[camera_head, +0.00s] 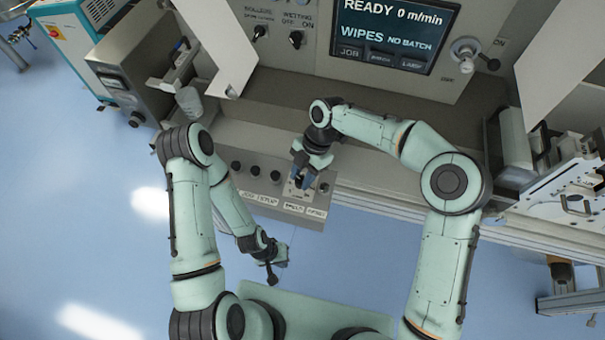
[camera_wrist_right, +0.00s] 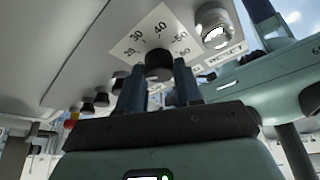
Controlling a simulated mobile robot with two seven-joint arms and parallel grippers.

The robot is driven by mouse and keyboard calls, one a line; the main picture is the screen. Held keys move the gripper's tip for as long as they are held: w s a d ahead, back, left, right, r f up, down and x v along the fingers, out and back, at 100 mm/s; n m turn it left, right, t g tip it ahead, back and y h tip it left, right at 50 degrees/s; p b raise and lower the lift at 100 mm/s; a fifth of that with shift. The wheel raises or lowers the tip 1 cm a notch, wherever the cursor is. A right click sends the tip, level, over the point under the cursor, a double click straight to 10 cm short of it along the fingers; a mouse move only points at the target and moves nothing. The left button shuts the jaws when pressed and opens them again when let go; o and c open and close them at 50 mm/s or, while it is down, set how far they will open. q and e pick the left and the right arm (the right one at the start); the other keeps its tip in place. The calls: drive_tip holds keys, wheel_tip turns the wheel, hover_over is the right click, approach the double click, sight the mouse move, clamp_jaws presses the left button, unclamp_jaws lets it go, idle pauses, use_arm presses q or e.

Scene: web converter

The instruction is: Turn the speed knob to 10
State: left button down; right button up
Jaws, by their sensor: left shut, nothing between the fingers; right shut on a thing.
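The speed knob (camera_wrist_right: 158,65) is a small black knob in the right wrist view. It sits on a white dial plate (camera_wrist_right: 135,45) with readable marks 20, 30, 40, 50 and 60; I see no 10 there and cannot make out the knob's pointer. My right gripper (camera_wrist_right: 161,82) has its two blue fingers on either side of the knob, shut on it. In the head view, my right gripper (camera_head: 304,178) is over the right part of the control panel and largely hides the knob. My left gripper (camera_head: 280,258) is shut and empty, below and apart from the panel.
The control panel (camera_head: 262,205) has several black knobs left of the dial. A silver, round control (camera_wrist_right: 216,36) labelled RESET sits beside the dial plate. The screen (camera_head: 395,30) reads READY 0 m/min, WIPES NO BATCH. Clear blue floor (camera_head: 100,220) lies at the left.

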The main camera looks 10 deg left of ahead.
drive_tip(key=n+h, duration=0.1)
drive_tip(key=n, duration=0.2)
drive_tip(key=n+h, duration=0.1)
drive_tip(key=n, duration=0.1)
drive_tip(key=shift+a+n+g, duration=0.1)
drive_tip(key=shift+n+g, duration=0.2)
drive_tip(key=shift+n, duration=0.1)
idle(0.4)
drive_tip(key=o, duration=1)
drive_tip(key=shift+w, duration=0.1)
drive_tip(key=shift+a+v, duration=0.15)
drive_tip(key=shift+v, duration=3.15)
drive_tip(key=shift+a+v, duration=0.2)
drive_tip(key=shift+v, duration=3.15)
